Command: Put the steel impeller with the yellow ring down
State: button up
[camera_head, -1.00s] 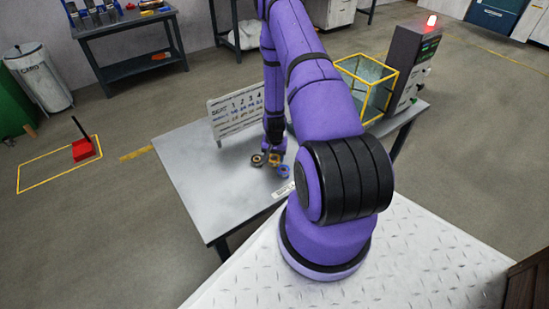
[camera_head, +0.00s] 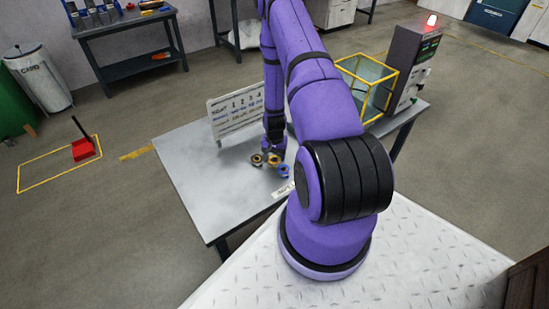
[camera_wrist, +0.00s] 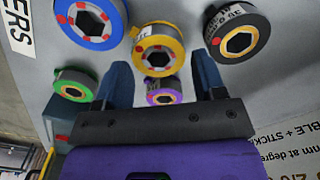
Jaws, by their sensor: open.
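The steel impeller with the yellow ring (camera_wrist: 157,33) shows in the wrist view just beyond and between my fingertips, its hexagonal bore and small red marks facing the camera. It also shows in the head view (camera_head: 275,161), low at the table surface below my gripper. My gripper (camera_wrist: 162,66) is open, one finger on each side of the yellow-ringed impeller's line. Contact between fingers and impeller cannot be made out. The grey table (camera_head: 200,190) lies under it.
A blue-ringed impeller (camera_wrist: 91,24) and a dark impeller with a gold hub (camera_wrist: 239,36) flank it closely. A green-ringed (camera_wrist: 74,86) and a purple-ringed impeller (camera_wrist: 163,92) are nearby. A white sign board (camera_head: 236,114) stands behind. The table's left side is clear.

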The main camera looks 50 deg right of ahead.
jog(key=w+a+r+n+t, duration=0.1)
jog(key=w+a+r, duration=0.2)
jog(key=r, duration=1.2)
jog(key=w+a+r+n, duration=0.2)
jog(key=a+r, duration=0.1)
jog(key=r, duration=1.1)
jog(key=s+a+r+n+t, duration=0.1)
jog(key=a+r, duration=0.3)
jog(key=r, duration=0.4)
jog(key=s+a+r+n+t, duration=0.1)
jog(key=a+r+n, duration=0.1)
jog(key=a+r, duration=0.4)
jog(key=s+a+r+n+t, duration=0.1)
jog(key=s+a+r+n, duration=0.1)
jog(key=s+a+r, duration=0.4)
jog(key=s+a+r+n+t, duration=0.1)
jog(key=s+a+r+n, duration=0.2)
jog(key=s+r, duration=0.9)
jog(key=s+a, duration=0.3)
jog(key=shift+a+n, duration=0.3)
